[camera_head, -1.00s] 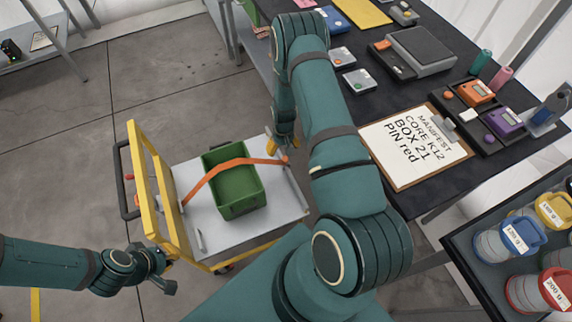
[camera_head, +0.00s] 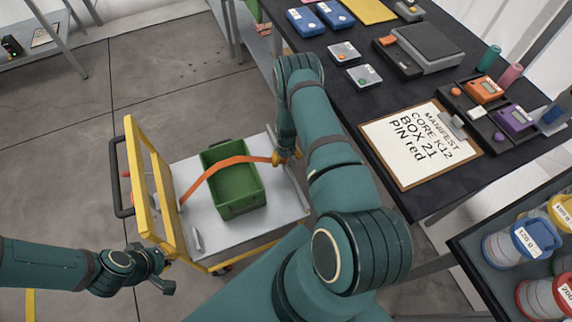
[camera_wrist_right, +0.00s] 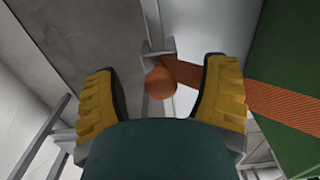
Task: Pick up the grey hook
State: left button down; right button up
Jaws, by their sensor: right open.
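An orange strap (camera_head: 215,171) runs over the green crate (camera_head: 247,197) on the cart. Its right end is under my right gripper (camera_head: 285,158). In the right wrist view, an orange round knob (camera_wrist_right: 161,83) is at the strap's end, with a small grey piece (camera_wrist_right: 156,49) beside it, which looks like the grey hook. The yellow fingers of my right gripper (camera_wrist_right: 163,95) are open, one on each side of the knob, apparently not touching it. The hook is hidden in the head view. My left gripper (camera_head: 166,283) hangs at the lower left, away from the strap; its jaws are unclear.
The cart (camera_head: 183,222) has a grey deck and a yellow handle frame (camera_head: 148,185). To the right, a dark table (camera_head: 345,105) carries a clipboard (camera_head: 410,150), a scale (camera_head: 425,45) and small boxes.

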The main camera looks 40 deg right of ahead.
jog(key=shift+f, duration=0.9)
jog(key=shift+r, duration=0.1)
grip_shut()
notch_tip(320, 180, up, 10)
jog(key=p, duration=0.2)
jog(key=shift+r+p, duration=0.1)
jog(key=shift+p, duration=0.2)
jog(key=shift+r+p, duration=1.35)
jog(key=shift+r, duration=1.05)
